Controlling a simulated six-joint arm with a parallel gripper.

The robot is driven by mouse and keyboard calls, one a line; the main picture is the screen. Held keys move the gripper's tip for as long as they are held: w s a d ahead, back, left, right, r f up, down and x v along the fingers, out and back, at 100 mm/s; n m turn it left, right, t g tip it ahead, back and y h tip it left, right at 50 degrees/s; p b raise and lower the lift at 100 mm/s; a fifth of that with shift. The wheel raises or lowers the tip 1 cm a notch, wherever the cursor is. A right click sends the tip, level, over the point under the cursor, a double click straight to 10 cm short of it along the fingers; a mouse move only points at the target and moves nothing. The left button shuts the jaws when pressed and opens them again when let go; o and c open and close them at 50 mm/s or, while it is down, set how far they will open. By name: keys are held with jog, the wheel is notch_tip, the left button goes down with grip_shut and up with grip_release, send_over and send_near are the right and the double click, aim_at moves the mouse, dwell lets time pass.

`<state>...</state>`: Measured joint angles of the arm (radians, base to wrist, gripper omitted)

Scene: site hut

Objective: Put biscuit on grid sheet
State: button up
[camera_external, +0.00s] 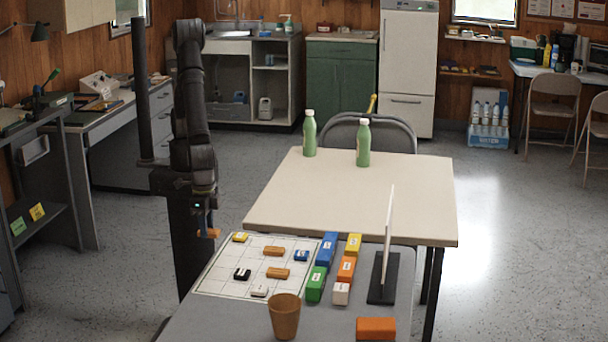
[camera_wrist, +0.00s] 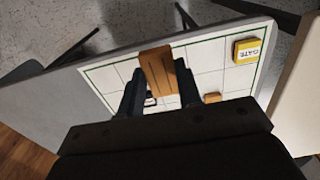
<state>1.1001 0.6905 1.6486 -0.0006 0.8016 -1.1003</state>
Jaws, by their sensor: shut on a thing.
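The grid sheet (camera_external: 213,283) is white with dark lines and lies flat on the grey table; it also shows in the wrist view (camera_wrist: 205,60). My gripper (camera_external: 207,228) is shut on a brown biscuit (camera_external: 209,234), near the sheet's left far edge. In the wrist view, the biscuit (camera_wrist: 158,72) sits between the fingers and overlaps the sheet's border in the picture. It appears held above the sheet. Two similar brown biscuits (camera_external: 274,251) (camera_external: 278,273) lie on the sheet. A yellow block (camera_external: 240,237), blue block (camera_external: 301,255), black block (camera_external: 242,274) and white block (camera_external: 259,291) also lie there.
Coloured blocks (camera_external: 316,284) stand right of the sheet, beside an upright white panel on a black base (camera_external: 383,291). A brown cup (camera_external: 285,317) and an orange block (camera_external: 376,328) are at the front. A beige table (camera_external: 350,205) with two green bottles stands behind.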

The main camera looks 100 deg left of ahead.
send_over(233, 262)
notch_tip(233, 262, down, 4)
jog(key=shift+d+f, duration=0.1)
jog(key=shift+f, duration=2)
jog(key=shift+f, duration=0.2)
jog(key=o, duration=0.9)
jog(key=shift+o, duration=0.2)
jog(key=shift+r, duration=0.1)
notch_tip(233, 262, up, 12)
